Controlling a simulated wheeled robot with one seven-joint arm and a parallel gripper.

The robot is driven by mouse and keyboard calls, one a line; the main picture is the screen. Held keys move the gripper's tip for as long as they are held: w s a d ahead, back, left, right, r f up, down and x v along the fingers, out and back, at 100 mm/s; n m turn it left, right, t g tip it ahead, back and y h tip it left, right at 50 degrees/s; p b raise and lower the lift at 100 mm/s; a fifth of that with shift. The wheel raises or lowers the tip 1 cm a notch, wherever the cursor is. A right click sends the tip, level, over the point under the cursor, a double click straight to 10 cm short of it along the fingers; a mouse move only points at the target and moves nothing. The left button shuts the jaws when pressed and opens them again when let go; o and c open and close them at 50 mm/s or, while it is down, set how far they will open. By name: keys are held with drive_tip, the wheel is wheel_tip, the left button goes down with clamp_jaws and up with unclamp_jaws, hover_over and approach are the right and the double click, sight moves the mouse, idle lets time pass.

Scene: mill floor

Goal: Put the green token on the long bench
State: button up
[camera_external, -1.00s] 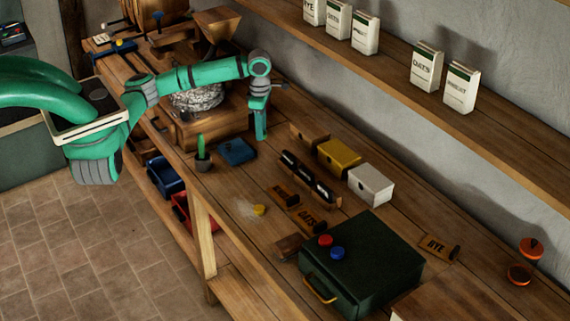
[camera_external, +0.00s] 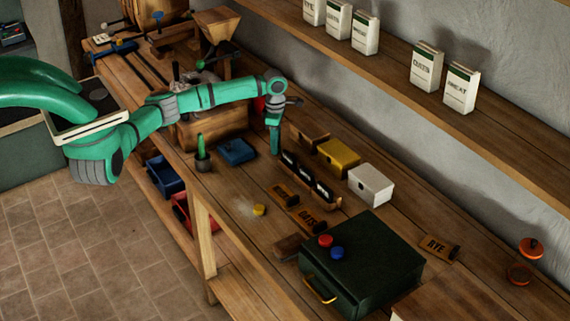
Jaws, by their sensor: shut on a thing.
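My gripper (camera_external: 275,151) points down over the long bench (camera_external: 228,190), just behind the rack of dark blocks. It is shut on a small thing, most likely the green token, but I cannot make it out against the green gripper. No loose green token shows elsewhere. A yellow token (camera_external: 259,210) lies on the bench beside a pale spill. A red token (camera_external: 325,240) and a blue token (camera_external: 337,253) lie on the dark green case (camera_external: 375,262).
The rack (camera_external: 324,191), a brown box (camera_external: 308,137), a yellow box (camera_external: 339,157) and a white box (camera_external: 371,185) stand near my gripper. A cactus (camera_external: 202,150) and a blue item (camera_external: 237,151) are left of it. Bare bench lies around the yellow token.

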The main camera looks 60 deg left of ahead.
drive_tip(key=o, duration=1.1)
drive_tip(key=shift+f, duration=0.1)
wheel_tip(320, 180, up, 12)
drive_tip(key=shift+r, duration=0.2)
